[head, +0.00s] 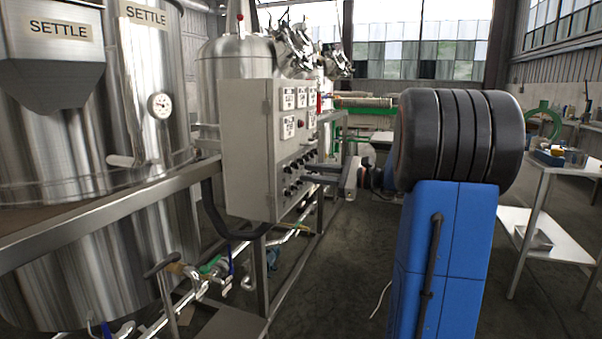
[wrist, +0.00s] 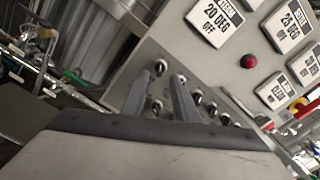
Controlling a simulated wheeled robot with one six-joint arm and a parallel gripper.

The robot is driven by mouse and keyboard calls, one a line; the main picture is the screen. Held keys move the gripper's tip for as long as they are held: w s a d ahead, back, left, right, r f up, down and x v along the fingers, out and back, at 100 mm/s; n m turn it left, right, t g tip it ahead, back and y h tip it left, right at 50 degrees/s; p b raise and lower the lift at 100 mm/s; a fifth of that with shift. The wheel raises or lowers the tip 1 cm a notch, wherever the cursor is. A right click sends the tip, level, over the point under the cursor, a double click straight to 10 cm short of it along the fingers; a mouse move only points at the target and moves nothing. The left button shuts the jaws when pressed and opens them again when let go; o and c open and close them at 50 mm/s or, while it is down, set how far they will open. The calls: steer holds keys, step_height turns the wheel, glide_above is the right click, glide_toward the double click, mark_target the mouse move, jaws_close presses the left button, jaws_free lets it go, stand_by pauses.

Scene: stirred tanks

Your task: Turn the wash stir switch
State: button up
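The grey control panel (head: 247,150) stands left of centre in the head view, with rows of dark knob switches (head: 292,178) low on its right-hand face. The wrist view shows these knobs close up, and no label tells which one is the wash stir switch. My gripper (head: 312,172) is at the panel's lower part. In the wrist view my gripper (wrist: 160,80) has its two fingers apart. One knob (wrist: 156,106) shows between the fingers, and another knob (wrist: 161,68) shows just beyond the tips. I cannot tell whether the fingers touch either knob.
Display plates and a red button (wrist: 249,62) sit above the knobs; one plate (wrist: 215,20) reads 20 DEG OFF. Steel tanks marked SETTLE (head: 150,90) and a rail (head: 110,215) stand left. A side table (head: 560,165) stands far right.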

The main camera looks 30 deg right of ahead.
steer(key=v, duration=1.2)
stand_by(0.3)
steer(key=s+a+f+n+g+h, duration=0.1)
steer(key=s+a+f+n+g, duration=0.2)
steer(key=a, duration=0.5)
steer(key=s+a+f+n+g, duration=0.2)
steer(key=a+f+g, duration=0.1)
steer(key=a, duration=0.6)
steer(key=s+a+f+n+g+h, duration=0.1)
steer(key=s+a+f+n+g, duration=0.25)
steer(key=a, duration=0.45)
steer(key=s+a+f+n+h, duration=0.2)
steer(key=s+f+n+h, duration=0.2)
steer(key=s+n, duration=0.3)
steer(key=s+a+f+n+h, duration=0.2)
steer(key=s+f+n+h, duration=0.3)
steer(key=s, duration=0.5)
steer(key=shift+s+f+n, duration=0.15)
steer(key=shift+f+n, duration=0.7)
steer(key=shift+f, duration=0.15)
steer(key=shift+a, duration=0.1)
